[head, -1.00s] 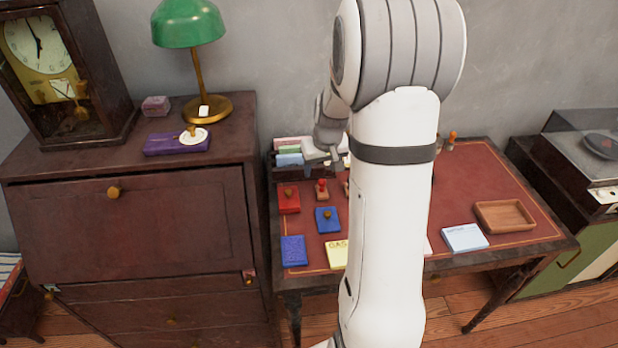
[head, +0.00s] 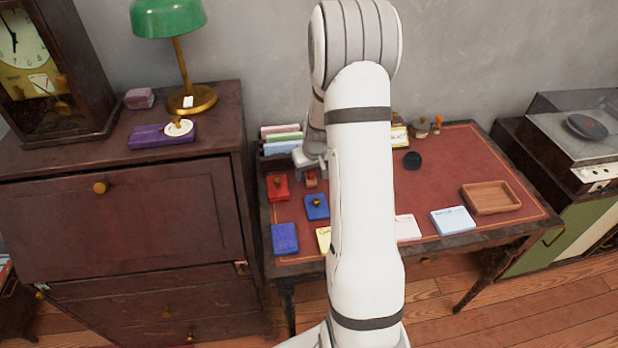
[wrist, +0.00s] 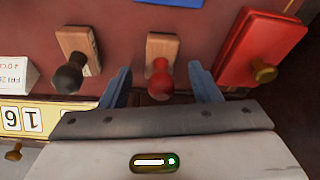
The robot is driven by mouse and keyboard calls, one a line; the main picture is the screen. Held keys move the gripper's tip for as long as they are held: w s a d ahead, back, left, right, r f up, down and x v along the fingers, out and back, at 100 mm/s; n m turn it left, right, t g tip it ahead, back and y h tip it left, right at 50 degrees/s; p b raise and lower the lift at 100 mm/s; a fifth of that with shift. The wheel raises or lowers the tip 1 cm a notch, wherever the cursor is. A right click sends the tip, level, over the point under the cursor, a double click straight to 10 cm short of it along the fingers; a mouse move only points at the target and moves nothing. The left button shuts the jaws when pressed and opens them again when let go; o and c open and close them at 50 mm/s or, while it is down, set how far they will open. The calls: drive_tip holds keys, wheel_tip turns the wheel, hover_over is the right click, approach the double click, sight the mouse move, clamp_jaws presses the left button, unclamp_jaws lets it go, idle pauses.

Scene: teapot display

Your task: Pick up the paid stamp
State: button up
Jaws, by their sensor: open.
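A wooden stamp with a red knob (wrist: 160,82) stands on the desk between my gripper's open fingers (wrist: 160,86) in the wrist view. The fingers are on either side of it and hold nothing. A second wooden stamp with a black knob (wrist: 76,62) is to its left, outside the fingers. No word is readable on either stamp, so I cannot tell which says paid. In the head view the wooden stamp (head: 311,180) beside the red pad shows partly below my gripper (head: 315,166). My arm hides the black-knobbed stamp there.
A red ink pad (head: 278,188) is close beside the stamp; it also shows in the wrist view (wrist: 255,50). A blue pad (head: 316,207) lies in front. A card holder (head: 281,142) stands behind. Open desk space and a wooden tray (head: 491,197) are at the right.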

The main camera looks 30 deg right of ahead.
drive_tip(key=c, duration=1.1)
drive_tip(key=shift+r, duration=0.1)
drive_tip(key=shift+c, duration=0.5)
wheel_tip(320, 180, up, 10)
drive_tip(key=shift+f, duration=0.1)
clamp_jaws()
